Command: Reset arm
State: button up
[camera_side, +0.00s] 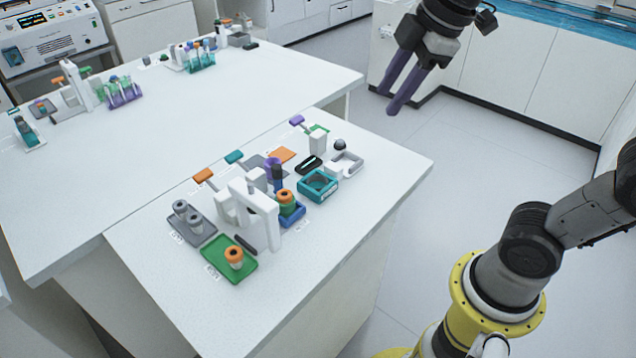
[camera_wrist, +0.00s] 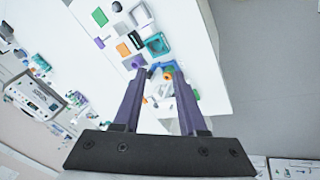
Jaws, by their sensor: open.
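My gripper (camera_side: 396,88) is raised at the top right in the side view, off past the far right edge of the near table and well above it. Its two purple fingers are apart with nothing between them. In the wrist view my gripper (camera_wrist: 161,92) shows open, and the table's parts lie far beyond the fingertips. An orange-topped tube (camera_side: 235,256) stands on a green tray (camera_side: 222,272). Another orange-capped piece (camera_side: 286,197) sits in a blue holder (camera_side: 293,218). Two grey pieces stand on a grey tray (camera_side: 205,236).
A white fixture (camera_side: 262,212) stands mid-table, with a teal square tray (camera_side: 331,194), an orange pad (camera_side: 282,155) and purple-topped lever (camera_side: 297,120) around it. A second table (camera_side: 165,150) holds racks of tubes. The near table's front right is bare.

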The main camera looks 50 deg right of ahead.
jog(key=s+d+f+m+t, duration=0.1)
jog(key=s+f+m, duration=0.7)
jog(key=s+m, duration=0.2)
jog(key=shift+s+d+f+m, duration=0.15)
jog(key=shift+s+d+m, duration=0.1)
jog(key=shift+m, duration=0.35)
